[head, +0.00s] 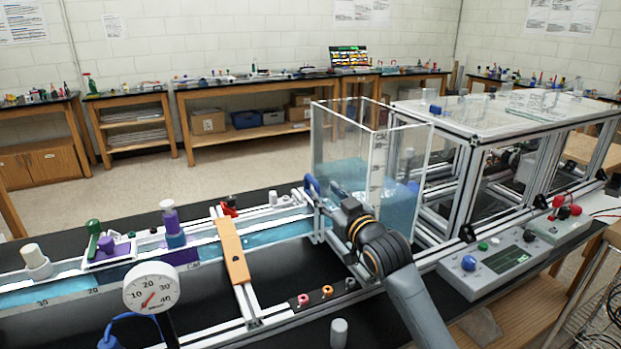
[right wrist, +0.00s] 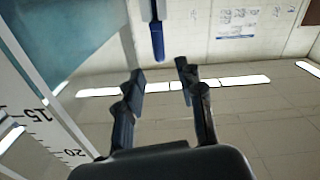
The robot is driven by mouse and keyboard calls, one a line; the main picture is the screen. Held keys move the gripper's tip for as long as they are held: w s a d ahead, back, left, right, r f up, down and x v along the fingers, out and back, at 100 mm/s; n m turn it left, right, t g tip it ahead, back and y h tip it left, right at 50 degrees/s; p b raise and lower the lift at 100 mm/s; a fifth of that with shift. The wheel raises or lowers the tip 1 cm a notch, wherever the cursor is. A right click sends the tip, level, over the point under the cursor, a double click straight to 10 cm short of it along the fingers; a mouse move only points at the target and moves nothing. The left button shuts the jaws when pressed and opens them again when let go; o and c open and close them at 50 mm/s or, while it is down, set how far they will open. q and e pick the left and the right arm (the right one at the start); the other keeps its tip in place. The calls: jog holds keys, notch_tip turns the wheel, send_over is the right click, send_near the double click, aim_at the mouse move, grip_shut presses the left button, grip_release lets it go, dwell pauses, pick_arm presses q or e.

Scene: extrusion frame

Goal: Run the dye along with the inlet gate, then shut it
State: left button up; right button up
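A clear tank (head: 345,150) holding blue water stands at the head of a long flume (head: 205,250) with blue water in it. A blue handle (head: 312,187), apparently the inlet gate's, shows at the tank's left front corner. My right gripper (right wrist: 160,70) is open, its two fingers apart and empty. A blue bar (right wrist: 157,38) shows ahead of the fingertips, apart from them. In the head view my right arm hides part of the gate area. A purple bottle (head: 171,222), perhaps the dye, stands upright on the flume's far side. My left gripper is not in view.
A dial gauge (head: 151,288) stands at the front left. An orange bar (head: 232,250) crosses the flume. A control box (head: 488,265) with knobs sits right of my arm. A green-handled piece (head: 94,235) and a white cylinder (head: 35,257) stand along the flume.

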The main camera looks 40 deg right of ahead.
aim_at(315, 183)
jog(key=x, duration=0.4)
jog(key=shift+w+p, duration=0.1)
jog(key=shift+p, duration=0.2)
jog(key=x, duration=0.4)
jog(key=shift+w+p, duration=0.3)
jog(key=shift+p, duration=0.05)
jog(key=shift+w+d+f, duration=0.1)
jog(key=shift+w, duration=0.25)
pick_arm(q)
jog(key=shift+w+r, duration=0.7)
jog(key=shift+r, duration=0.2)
pick_arm(e)
grip_shut()
